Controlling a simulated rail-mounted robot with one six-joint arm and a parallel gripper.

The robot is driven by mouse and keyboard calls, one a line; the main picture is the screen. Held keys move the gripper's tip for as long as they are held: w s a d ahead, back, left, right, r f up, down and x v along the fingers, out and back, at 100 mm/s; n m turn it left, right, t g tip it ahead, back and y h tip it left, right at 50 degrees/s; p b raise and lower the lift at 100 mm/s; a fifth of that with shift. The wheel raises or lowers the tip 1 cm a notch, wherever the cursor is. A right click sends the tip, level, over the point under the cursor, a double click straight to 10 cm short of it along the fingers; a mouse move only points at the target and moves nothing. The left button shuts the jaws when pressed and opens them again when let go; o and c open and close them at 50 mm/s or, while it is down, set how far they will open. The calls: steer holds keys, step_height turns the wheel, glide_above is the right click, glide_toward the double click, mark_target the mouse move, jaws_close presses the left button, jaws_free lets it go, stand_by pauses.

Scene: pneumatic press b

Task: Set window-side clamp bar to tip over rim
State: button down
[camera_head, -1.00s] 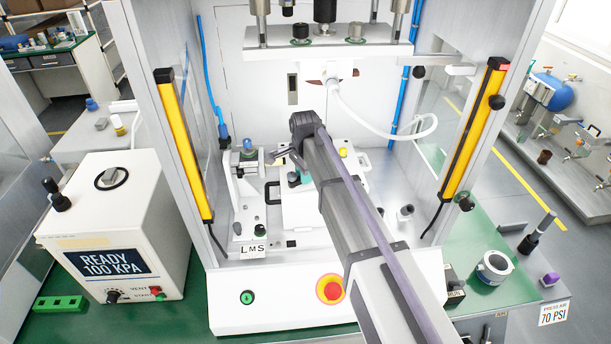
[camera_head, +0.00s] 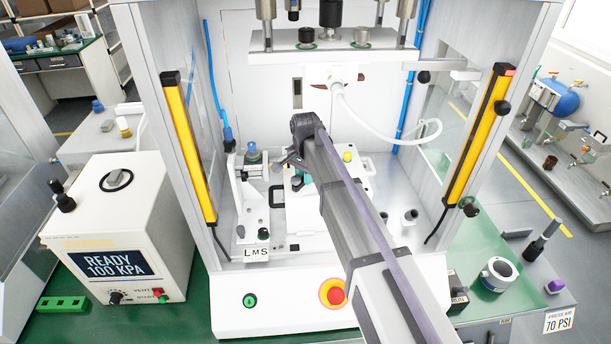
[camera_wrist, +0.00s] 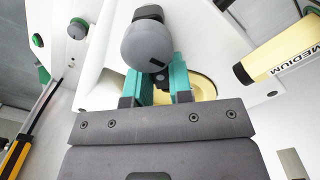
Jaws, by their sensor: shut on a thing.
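My gripper (camera_wrist: 160,74) has two teal fingers, shut on a dark grey ball-ended piece that I take to be the clamp bar (camera_wrist: 148,45). The ball faces the wrist camera, and a dark block shows behind it. A pale yellow round part (camera_wrist: 203,86) with a rim lies beyond the fingers, partly covered by them. I cannot tell whether the bar's tip lies over this rim. In the head view, my gripper (camera_head: 303,184) is low over the white fixture plate (camera_head: 297,212) inside the press. My arm hides most of the grip there.
The press head (camera_head: 335,58) hangs above, with a white hose (camera_head: 375,120). Yellow light curtains (camera_head: 187,145) flank the opening.

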steer(key=c, duration=1)
jaws_free()
